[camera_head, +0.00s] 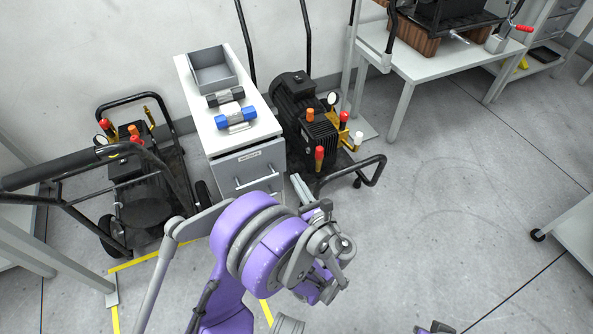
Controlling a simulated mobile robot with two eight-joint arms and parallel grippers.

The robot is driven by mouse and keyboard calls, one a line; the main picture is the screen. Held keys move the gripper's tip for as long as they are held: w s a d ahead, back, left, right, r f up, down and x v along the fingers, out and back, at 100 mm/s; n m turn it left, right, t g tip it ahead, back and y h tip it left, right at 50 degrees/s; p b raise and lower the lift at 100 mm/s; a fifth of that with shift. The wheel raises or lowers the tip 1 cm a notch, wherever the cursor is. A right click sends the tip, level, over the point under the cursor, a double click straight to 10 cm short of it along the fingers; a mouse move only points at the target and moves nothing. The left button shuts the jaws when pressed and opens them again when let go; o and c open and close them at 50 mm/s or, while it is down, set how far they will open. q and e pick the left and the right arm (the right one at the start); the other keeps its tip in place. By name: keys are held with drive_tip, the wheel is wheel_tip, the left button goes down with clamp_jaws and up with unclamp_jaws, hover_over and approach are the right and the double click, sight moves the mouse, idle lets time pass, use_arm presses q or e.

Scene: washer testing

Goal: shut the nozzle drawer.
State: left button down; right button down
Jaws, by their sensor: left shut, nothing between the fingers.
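The white cabinet (193,95) stands against the back wall. Its upper drawer (232,172) has a grey front with a small label and a bar handle (256,178). The drawer front looks flush or nearly flush with the cabinet; I cannot tell a small gap. A lower drawer's handle shows partly below it. My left gripper (302,188) is shut and empty, just right of the cabinet front, with my purple wrist below it hiding the lower cabinet. A small dark part, probably of my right gripper (434,327), shows at the bottom edge; its fingers are not clear.
The floor (440,200) to the right is clear.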

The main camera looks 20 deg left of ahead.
sight(275, 145)
use_arm(q)
drive_tip(key=b+x, duration=0.1)
drive_tip(key=x, duration=1.1)
drive_tip(key=shift+w+a, duration=0.2)
drive_tip(key=shift+w, duration=0.1)
drive_tip(key=x, duration=0.3)
drive_tip(key=shift+w+a, duration=0.15)
drive_tip(key=shift+a, duration=0.2)
drive_tip(key=shift+w+a, duration=0.25)
drive_tip(key=shift+w, duration=0.05)
drive_tip(key=shift+r, duration=0.2)
drive_tip(key=shift+s, duration=0.1)
